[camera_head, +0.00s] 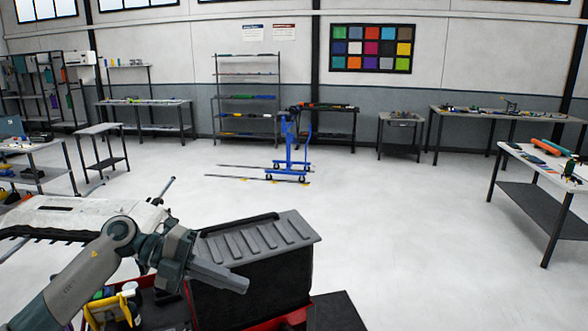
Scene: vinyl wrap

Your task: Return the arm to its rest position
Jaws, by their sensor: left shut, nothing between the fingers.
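My left arm (88,268) comes in from the lower left and reaches to the right. Its gripper (240,284) is shut and empty, in front of a dark box with a grey ribbed lid (262,240). I cannot tell whether the gripper touches the box. My right arm and right gripper are not in view.
A red tray (290,318) with a yellow item (115,305) lies under the arm. A white panel (75,213) is at the left. Beyond are a blue lift (290,150), a shelf rack (247,98) and a right-hand table (535,163). The middle floor is clear.

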